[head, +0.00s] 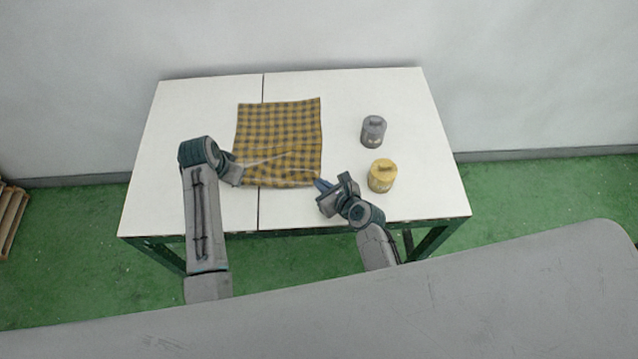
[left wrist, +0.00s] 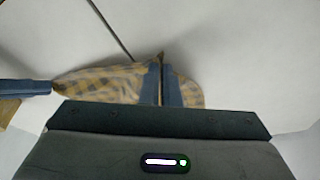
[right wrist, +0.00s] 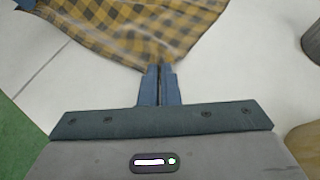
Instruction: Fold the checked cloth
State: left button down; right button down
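The checked cloth (head: 280,125), yellow-brown and dark, lies on the white table, its far part flat. Its near part is creased and looks slightly raised between my grippers. My left gripper (head: 238,180) is at its near left corner; in the left wrist view its blue fingers (left wrist: 162,82) are close together with cloth (left wrist: 105,82) between and beside them. My right gripper (head: 321,185) is at the near right corner; in the right wrist view its fingers (right wrist: 159,82) are shut on the cloth's corner (right wrist: 150,50). The fingers hide the pinched corners.
A grey lidded pot (head: 373,132) stands right of the cloth. A yellow lidded pot (head: 382,177) stands close to the right of my right gripper. The white table (head: 180,110) is clear at the left and behind the cloth. A dark seam runs across it.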

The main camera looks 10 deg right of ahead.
notch_tip(320, 180, up, 4)
jog(key=shift+r, duration=0.1)
pick_arm(q)
jog(key=c, duration=1.6)
grip_release()
pick_arm(e)
jog(key=shift+w, duration=0.1)
pick_arm(q)
jog(key=shift+o, duration=0.5)
jog(key=o, duration=1.2)
jog(key=shift+g+y, duration=0.5)
jog(key=shift+g, duration=0.2)
jog(key=r+p, duration=0.4)
jog(key=p, duration=0.1)
jog(key=s+r+p, duration=0.1)
jog(key=r+p, duration=0.1)
jog(key=p, duration=0.1)
jog(key=shift+a, duration=0.25)
pick_arm(e)
notch_tip(320, 180, up, 8)
jog(key=shift+r, duration=0.25)
pick_arm(q)
jog(key=shift+f, duration=0.1)
